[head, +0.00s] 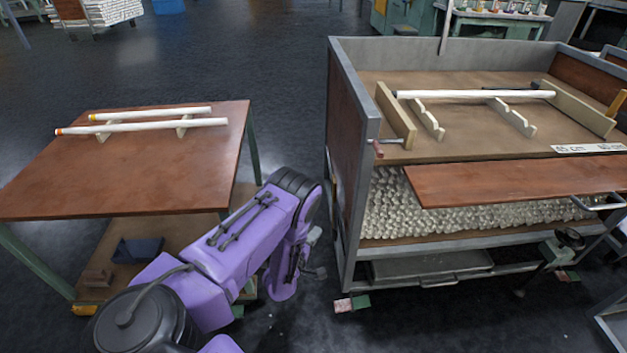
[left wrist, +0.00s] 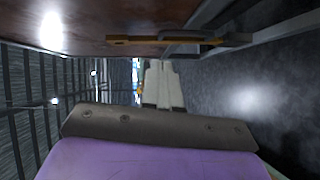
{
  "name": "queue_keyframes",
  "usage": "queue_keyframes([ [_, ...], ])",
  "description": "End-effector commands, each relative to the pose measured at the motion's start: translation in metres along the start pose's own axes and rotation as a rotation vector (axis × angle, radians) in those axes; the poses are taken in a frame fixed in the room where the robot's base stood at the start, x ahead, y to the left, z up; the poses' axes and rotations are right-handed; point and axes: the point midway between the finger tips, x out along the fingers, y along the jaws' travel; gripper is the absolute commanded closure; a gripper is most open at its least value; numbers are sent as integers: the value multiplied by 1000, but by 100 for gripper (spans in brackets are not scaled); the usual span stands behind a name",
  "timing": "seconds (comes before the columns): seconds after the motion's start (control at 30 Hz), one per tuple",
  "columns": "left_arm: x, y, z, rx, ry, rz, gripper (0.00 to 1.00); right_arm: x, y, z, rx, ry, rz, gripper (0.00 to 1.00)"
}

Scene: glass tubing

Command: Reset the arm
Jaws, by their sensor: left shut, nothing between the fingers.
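My left arm (head: 240,240) comes in from the lower left and bends down in the gap between the small table and the cart. My left gripper shows in the left wrist view (left wrist: 160,68), its fingers together with nothing between them. In the head view it is mostly hidden by my arm. My right gripper is not in view. Two white glass tubes (head: 150,125) lie on wooden supports on the small table (head: 130,175). Another white tube (head: 475,94) rests on notched wooden supports (head: 512,117) in the cart. No gripper touches a tube.
The metal-framed cart (head: 350,120) stands just right of my left arm, with an orange-red board (head: 520,182) along its front. The small table's right edge is close to the arm's left. Dark floor (head: 250,60) is open behind.

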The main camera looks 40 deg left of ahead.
Motion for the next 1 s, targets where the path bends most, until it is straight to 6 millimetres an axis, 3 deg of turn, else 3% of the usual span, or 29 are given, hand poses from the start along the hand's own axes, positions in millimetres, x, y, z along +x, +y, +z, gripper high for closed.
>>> queue_keyframes([
  [0.3, -6, -2, -4, 17, 8, -2, 100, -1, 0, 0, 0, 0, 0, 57],
  [0.4, -12, -16, -4, 199, -2, -76, 100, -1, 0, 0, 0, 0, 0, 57],
  [0.47, -41, -44, -4, 390, -15, -232, 100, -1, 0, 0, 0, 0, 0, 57],
  [0.53, -86, -72, 4, 596, -76, -436, 100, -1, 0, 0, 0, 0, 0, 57],
  [0.6, -134, -88, 13, 762, -166, -616, 100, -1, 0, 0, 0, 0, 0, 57],
  [0.7, -195, -97, 23, 924, -311, -814, 100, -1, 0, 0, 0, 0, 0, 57],
  [0.83, -265, -90, 32, 1054, -492, -1002, 100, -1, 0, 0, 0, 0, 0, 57],
  [0.93, -312, -72, 36, 1095, -597, -1112, 100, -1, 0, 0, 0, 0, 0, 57],
  [0.97, -320, -61, 40, 1100, -614, -1117, 100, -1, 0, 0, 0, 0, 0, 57],
  [1.0, -306, -44, 43, 1104, -600, -1078, 100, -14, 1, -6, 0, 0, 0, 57],
])
